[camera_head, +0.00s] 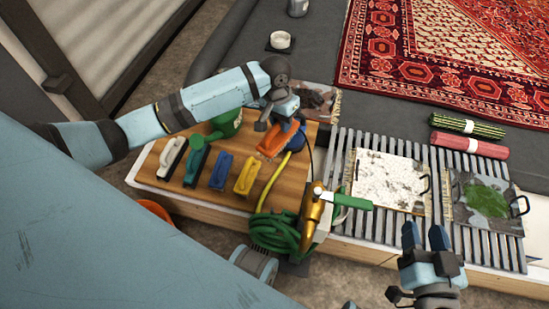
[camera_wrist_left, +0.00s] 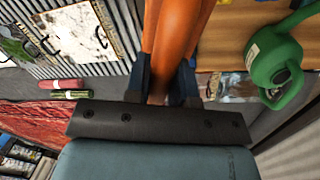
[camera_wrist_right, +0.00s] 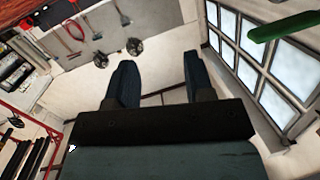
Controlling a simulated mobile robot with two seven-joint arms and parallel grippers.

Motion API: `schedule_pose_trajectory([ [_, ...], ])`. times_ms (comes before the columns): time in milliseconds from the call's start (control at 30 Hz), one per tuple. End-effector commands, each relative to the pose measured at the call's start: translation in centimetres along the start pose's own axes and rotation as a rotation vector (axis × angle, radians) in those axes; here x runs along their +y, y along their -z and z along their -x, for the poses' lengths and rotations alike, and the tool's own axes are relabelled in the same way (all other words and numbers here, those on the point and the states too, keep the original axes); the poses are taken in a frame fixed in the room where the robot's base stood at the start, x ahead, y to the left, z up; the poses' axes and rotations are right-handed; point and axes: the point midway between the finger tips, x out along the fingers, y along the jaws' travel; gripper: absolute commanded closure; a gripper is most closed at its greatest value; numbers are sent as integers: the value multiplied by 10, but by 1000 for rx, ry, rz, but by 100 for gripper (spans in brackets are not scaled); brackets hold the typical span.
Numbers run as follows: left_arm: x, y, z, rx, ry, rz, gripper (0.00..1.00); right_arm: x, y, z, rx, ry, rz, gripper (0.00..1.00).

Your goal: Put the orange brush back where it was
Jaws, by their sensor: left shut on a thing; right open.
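The orange brush (camera_head: 272,143) is at the far right part of the wooden board (camera_head: 205,194), under my left gripper (camera_head: 284,121). My left gripper is shut on it; in the left wrist view the orange brush (camera_wrist_left: 180,28) runs up from between the fingers (camera_wrist_left: 163,88). I cannot tell whether the brush touches the board. A row of brushes stands on the board: white (camera_head: 171,157), green (camera_head: 197,162), blue (camera_head: 221,171) and yellow (camera_head: 246,177). My right gripper (camera_head: 426,238) is open and empty, over the front of the slatted rack; its spread fingers show in the right wrist view (camera_wrist_right: 160,82).
A green can (camera_head: 226,124) stands behind the brushes. Rug samples (camera_head: 388,180) cover part of the slatted rack (camera_head: 345,235).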

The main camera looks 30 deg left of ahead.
Motion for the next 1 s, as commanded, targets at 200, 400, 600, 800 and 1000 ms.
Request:
schedule_pose_trajectory([
  [200, -10, -13, -63, 6, -30, -21, 100, -9, 7, 0, 103, 40, -13, 52],
  [400, -16, -16, -100, 4, -33, -24, 100, -19, 26, 1, 211, 82, -28, 52],
  [600, -23, -15, -154, 5, -32, -24, 100, -26, 28, 0, 265, 126, -49, 52],
  [800, -29, -14, -202, 5, -33, -24, 100, -23, -2, -6, 158, 135, -47, 52],
  [1000, -32, -14, -221, 7, -33, -25, 100, -22, -15, -9, 103, 140, -44, 52],
])
